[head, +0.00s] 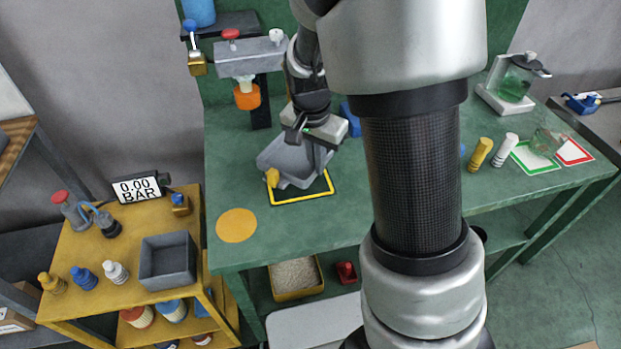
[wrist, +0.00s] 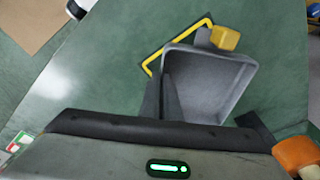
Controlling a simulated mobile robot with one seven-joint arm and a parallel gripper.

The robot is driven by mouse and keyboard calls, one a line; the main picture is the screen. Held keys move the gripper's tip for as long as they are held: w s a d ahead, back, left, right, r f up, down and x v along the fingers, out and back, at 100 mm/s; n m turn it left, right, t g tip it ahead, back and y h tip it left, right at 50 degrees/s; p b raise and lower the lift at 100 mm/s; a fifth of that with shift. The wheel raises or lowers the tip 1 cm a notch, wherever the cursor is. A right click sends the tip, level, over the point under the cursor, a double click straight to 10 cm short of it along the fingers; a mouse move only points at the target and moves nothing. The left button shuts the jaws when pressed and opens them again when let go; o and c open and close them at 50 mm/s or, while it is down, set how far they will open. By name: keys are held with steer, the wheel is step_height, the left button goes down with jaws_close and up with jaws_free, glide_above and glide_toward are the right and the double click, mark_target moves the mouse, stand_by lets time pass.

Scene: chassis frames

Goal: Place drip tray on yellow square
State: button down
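The grey drip tray (head: 285,162) is an open shallow box with a yellow knob (head: 272,177) on one end. My gripper (head: 313,135) is above it; in the wrist view my gripper's two fingers (wrist: 160,98) are close together on the left wall of the tray (wrist: 213,85). The yellow square (head: 304,199) is a yellow outline on the green bench. The tray hangs over its back and left part, looks tilted in the head view and covers much of it. Whether the tray touches the bench cannot be told.
An orange disc (head: 237,225) lies left of the square on the bench (head: 345,218). A grey machine with an orange cup (head: 247,96) stands behind. A yellow cart (head: 130,245) with a grey bin stands at the left. Yellow and white bottles stand at the right.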

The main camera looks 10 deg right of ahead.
mark_target(316, 176)
steer(key=shift+f+b, duration=0.35)
steer(key=shift+f, duration=2.25)
steer(key=shift+f, duration=0.1)
steer(key=shift+f, duration=0.15)
steer(key=c, duration=2)
jaws_free()
